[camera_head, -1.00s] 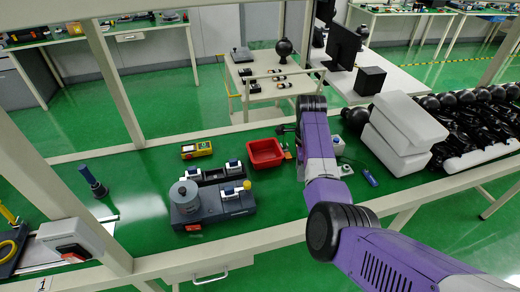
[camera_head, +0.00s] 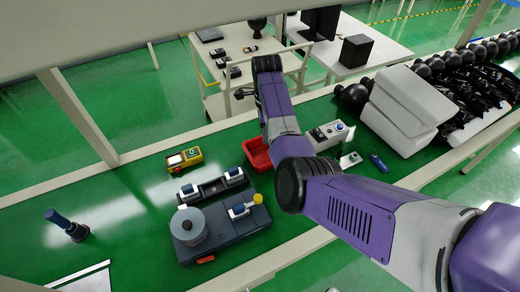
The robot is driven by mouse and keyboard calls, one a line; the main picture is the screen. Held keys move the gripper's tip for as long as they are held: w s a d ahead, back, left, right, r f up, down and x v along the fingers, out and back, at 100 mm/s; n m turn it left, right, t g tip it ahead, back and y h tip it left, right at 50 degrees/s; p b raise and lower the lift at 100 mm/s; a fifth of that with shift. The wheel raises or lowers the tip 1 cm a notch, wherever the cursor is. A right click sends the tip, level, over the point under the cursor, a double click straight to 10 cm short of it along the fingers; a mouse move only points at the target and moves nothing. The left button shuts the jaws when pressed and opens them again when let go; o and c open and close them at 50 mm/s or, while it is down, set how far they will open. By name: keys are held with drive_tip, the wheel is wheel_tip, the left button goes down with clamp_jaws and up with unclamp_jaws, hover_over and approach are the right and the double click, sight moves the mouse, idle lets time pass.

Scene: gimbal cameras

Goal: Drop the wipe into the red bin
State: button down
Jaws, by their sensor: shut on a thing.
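The red bin (camera_head: 255,150) is an open tray on the green bench, partly hidden behind my purple arm. My gripper (camera_head: 241,93) shows only as a small dark shape at the far end of the arm, up and left of the bin in the picture. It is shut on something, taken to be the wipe. The wipe itself is too small or hidden to make out. I cannot tell the height of the gripper over the bench.
A dark device with a grey cylinder (camera_head: 188,227) and a yellow multimeter (camera_head: 184,159) lie left of the bin. A switch box (camera_head: 328,135) and white blocks (camera_head: 408,108) are to the right. A beige cart (camera_head: 217,101) stands behind. A blue-handled tool (camera_head: 66,225) stands at left.

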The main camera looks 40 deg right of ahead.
drive_tip(key=shift+f+b, duration=2.55)
drive_tip(key=shift+f, duration=0.35)
drive_tip(key=c, duration=0.9)
unclamp_jaws()
drive_tip(key=shift+o, duration=0.2)
drive_tip(key=shift+r, duration=0.1)
wheel_tip(320, 180, up, 8)
drive_tip(key=shift+f+b, duration=0.15)
drive_tip(key=shift+b, duration=0.2)
